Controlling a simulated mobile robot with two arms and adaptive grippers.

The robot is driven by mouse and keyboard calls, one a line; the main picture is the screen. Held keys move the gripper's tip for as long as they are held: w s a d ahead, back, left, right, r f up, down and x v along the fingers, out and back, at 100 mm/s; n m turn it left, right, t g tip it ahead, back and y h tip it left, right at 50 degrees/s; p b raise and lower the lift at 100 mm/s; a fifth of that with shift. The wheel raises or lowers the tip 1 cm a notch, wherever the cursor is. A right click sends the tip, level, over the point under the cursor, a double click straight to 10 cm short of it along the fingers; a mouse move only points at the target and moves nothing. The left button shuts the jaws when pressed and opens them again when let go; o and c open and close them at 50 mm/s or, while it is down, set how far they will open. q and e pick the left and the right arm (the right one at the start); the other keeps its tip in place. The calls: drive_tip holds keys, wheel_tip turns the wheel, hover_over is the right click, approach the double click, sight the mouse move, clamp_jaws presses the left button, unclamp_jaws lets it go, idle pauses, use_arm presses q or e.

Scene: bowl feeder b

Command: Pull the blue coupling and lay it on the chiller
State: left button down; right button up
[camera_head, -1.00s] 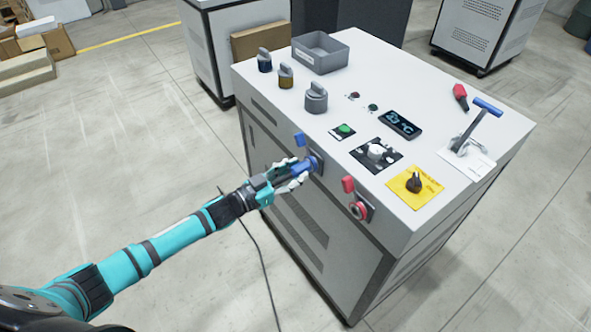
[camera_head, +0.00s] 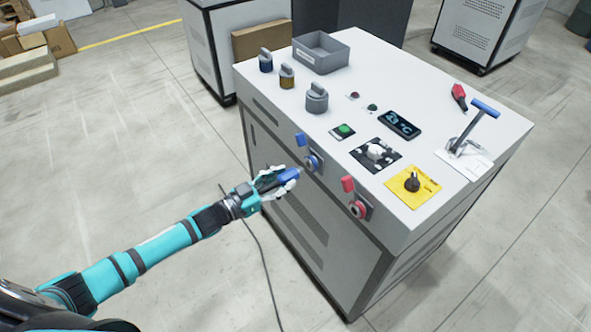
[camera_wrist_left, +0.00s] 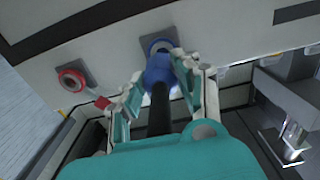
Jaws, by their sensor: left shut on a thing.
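My left gripper (camera_head: 284,184) is shut on the blue coupling (camera_head: 286,175) and holds it just off the chiller's front face. In the left wrist view the coupling (camera_wrist_left: 157,70) sits between the two fingers, with a dark hose behind it. The blue-ringed port (camera_head: 312,162) on the chiller (camera_head: 300,210) is bare in the head view, with a blue tab (camera_head: 300,140) above it. The chiller's light top (camera_head: 330,87) is partly covered with controls. My right gripper is not in view.
A red port (camera_head: 357,209) with a red tab is right of the blue port. The top carries a grey bin (camera_head: 321,52), several knobs, a display (camera_head: 399,125), a yellow plate (camera_head: 413,187), a blue-handled lever (camera_head: 474,122) and a red object (camera_head: 459,96). Bare patches lie between them.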

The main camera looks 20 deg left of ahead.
use_arm(q)
drive_tip(key=shift+s+a, duration=0.1)
drive_tip(key=shift+a, duration=0.05)
idle(0.3)
drive_tip(key=shift+p+v, duration=0.4)
drive_tip(key=shift+v, duration=0.45)
